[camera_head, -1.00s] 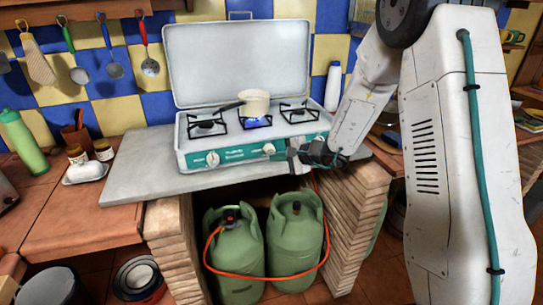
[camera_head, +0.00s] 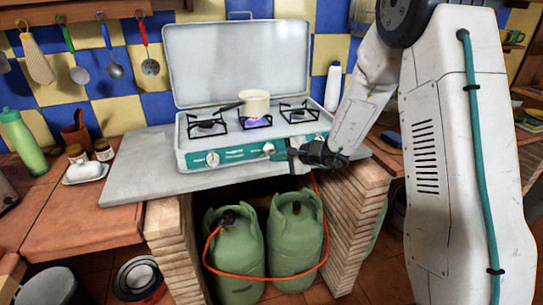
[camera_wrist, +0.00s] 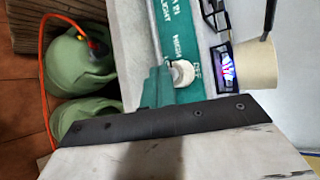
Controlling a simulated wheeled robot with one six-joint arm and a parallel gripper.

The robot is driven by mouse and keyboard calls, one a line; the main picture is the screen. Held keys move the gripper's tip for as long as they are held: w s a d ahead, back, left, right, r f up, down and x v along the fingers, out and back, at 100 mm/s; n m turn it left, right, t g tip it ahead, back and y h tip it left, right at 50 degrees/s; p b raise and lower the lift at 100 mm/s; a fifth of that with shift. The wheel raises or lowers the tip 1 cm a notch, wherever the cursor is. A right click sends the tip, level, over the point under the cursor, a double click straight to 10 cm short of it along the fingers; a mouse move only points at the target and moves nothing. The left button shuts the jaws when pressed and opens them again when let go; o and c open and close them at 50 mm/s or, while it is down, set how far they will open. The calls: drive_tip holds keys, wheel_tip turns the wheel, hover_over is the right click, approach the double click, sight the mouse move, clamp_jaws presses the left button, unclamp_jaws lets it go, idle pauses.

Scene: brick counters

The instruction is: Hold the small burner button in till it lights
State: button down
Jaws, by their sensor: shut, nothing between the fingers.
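The camping stove (camera_head: 190,162) has a green front panel and an open lid, and stands on a grey counter slab. My gripper (camera_head: 285,151) is shut and empty at the panel, just right of the middle knob (camera_head: 268,148). In the wrist view my green fingers (camera_wrist: 158,88) are beside a white round knob (camera_wrist: 182,73); I cannot tell whether they touch it. A blue-violet flame (camera_head: 256,122) burns under a cream pan (camera_head: 255,103) on the middle burner, and the flame (camera_wrist: 227,66) also shows in the wrist view. No small button can be made out.
A left knob (camera_head: 212,159) is clear of my arm. Two green gas bottles (camera_head: 236,258) with an orange hose (camera_head: 255,274) stand below the slab. A white bottle (camera_head: 333,86) stands behind my arm. The slab left of the stove is bare.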

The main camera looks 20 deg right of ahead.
drive_tip(key=shift+s, duration=0.15)
idle(0.5)
drive_tip(key=shift+s, duration=0.7)
drive_tip(key=s, duration=0.5)
idle(0.5)
